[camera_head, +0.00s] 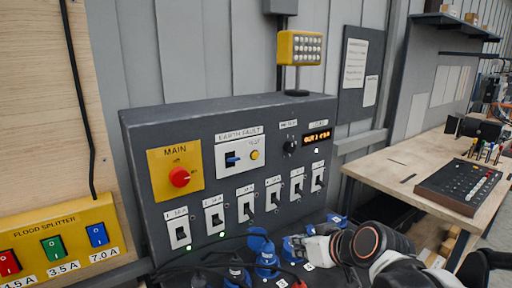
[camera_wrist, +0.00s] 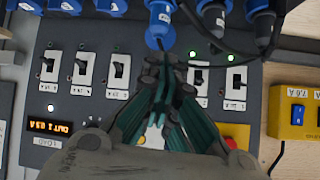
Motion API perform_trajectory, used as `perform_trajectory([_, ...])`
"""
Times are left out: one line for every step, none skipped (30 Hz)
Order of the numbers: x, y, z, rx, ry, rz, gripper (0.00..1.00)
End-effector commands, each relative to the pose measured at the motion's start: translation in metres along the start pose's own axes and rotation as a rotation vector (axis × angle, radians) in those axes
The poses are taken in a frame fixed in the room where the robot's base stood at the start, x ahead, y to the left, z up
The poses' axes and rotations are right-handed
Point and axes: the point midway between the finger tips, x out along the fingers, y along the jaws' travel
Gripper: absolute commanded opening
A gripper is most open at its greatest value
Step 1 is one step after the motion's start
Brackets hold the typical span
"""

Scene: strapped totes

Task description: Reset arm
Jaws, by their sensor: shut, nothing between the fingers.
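My gripper (camera_wrist: 163,75) shows in the middle of the wrist view with its green-padded fingers together and nothing between them. Behind it is the dark grey power panel (camera_head: 140,160), with a row of white breaker switches (camera_head: 246,205) that also shows in the wrist view (camera_wrist: 85,68). In that view my fingers cover part of the row. In the head view my arm reaches in at the lower right, close to the panel's lower front; the fingertips cannot be made out there.
Blue plugs (camera_head: 263,250) with dark cables stand along the panel's lower edge. The panel carries a red main knob (camera_head: 179,177) and an orange display (camera_head: 317,136). A yellow flood splitter (camera_head: 70,237) is at left. A workbench (camera_head: 400,170) with a control box (camera_head: 458,188) stands at right.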

Motion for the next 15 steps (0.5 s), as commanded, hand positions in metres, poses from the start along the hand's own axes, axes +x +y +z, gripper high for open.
perform_trajectory([-0.014, 0.000, 0.010, 0.017, -0.030, 0.021, 0.00])
perform_trajectory([-0.021, 0.001, 0.015, 0.030, -0.047, 0.036, 0.00])
perform_trajectory([-0.031, 0.002, 0.023, 0.047, -0.070, 0.056, 0.00])
perform_trajectory([-0.038, 0.003, 0.029, 0.060, -0.088, 0.072, 0.00])
perform_trajectory([-0.045, 0.004, 0.035, 0.072, -0.104, 0.089, 0.00])
perform_trajectory([-0.055, 0.006, 0.043, 0.089, -0.125, 0.113, 0.00])
perform_trajectory([-0.062, 0.008, 0.049, 0.102, -0.141, 0.131, 0.00])
perform_trajectory([-0.069, 0.009, 0.056, 0.116, -0.156, 0.150, 0.00])
perform_trajectory([-0.079, 0.011, 0.064, 0.133, -0.174, 0.175, 0.00])
perform_trajectory([-0.086, 0.013, 0.070, 0.146, -0.187, 0.194, 0.00])
perform_trajectory([-0.092, 0.015, 0.076, 0.158, -0.199, 0.213, 0.00])
perform_trajectory([-0.100, 0.017, 0.083, 0.174, -0.212, 0.238, 0.00])
perform_trajectory([-0.106, 0.018, 0.088, 0.184, -0.222, 0.255, 0.00])
perform_trajectory([-0.111, 0.020, 0.093, 0.195, -0.231, 0.271, 0.00])
perform_trajectory([-0.117, 0.021, 0.099, 0.207, -0.240, 0.290, 0.00])
